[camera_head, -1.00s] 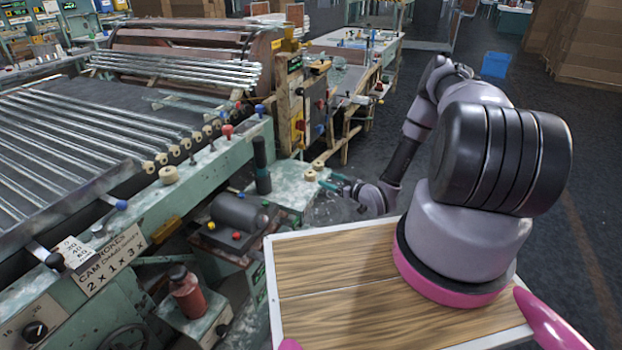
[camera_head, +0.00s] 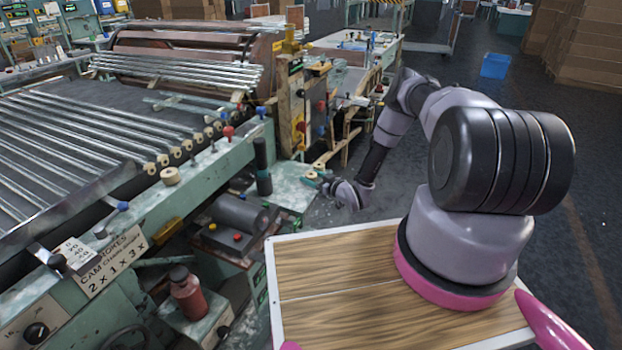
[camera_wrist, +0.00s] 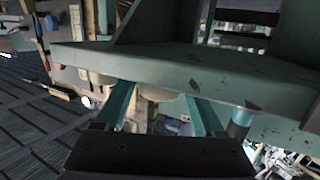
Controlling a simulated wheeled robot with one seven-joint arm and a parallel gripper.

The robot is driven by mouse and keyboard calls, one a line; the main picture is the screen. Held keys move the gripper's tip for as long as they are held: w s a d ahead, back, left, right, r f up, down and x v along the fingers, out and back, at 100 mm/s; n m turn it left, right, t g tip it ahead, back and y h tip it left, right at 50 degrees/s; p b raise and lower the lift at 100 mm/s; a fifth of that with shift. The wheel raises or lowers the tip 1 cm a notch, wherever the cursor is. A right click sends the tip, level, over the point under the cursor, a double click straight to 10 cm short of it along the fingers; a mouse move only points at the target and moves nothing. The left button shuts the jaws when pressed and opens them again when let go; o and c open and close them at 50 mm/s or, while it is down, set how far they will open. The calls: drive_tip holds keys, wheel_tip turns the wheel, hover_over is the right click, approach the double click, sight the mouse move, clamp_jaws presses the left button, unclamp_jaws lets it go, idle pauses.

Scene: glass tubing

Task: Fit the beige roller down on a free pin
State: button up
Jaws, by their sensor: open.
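Two beige rollers stand on the small speckled green table (camera_head: 285,195): one nearer (camera_head: 311,175) and one farther (camera_head: 319,166). My gripper (camera_head: 311,185) is open at the table's right edge, close beside the nearer roller. In the wrist view, its two teal fingers (camera_wrist: 160,97) are apart, with pale beige rounded shapes partly hidden at the green edge between and left of them. I cannot tell whether a finger touches a roller. Another beige roller (camera_head: 170,175) sits on the machine's green rail. Small dark bare pins (camera_head: 194,159) stand farther along that rail.
The machine bed at left carries several glass tubes (camera_head: 60,150), with a row of beige rollers (camera_head: 150,168) at their ends. A dark upright cylinder (camera_head: 262,165) stands on the small table, left of the rollers.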

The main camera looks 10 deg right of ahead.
drive_tip(key=shift+w+a, duration=0.15)
drive_tip(key=shift+w, duration=0.05)
drive_tip(key=c, duration=1.1)
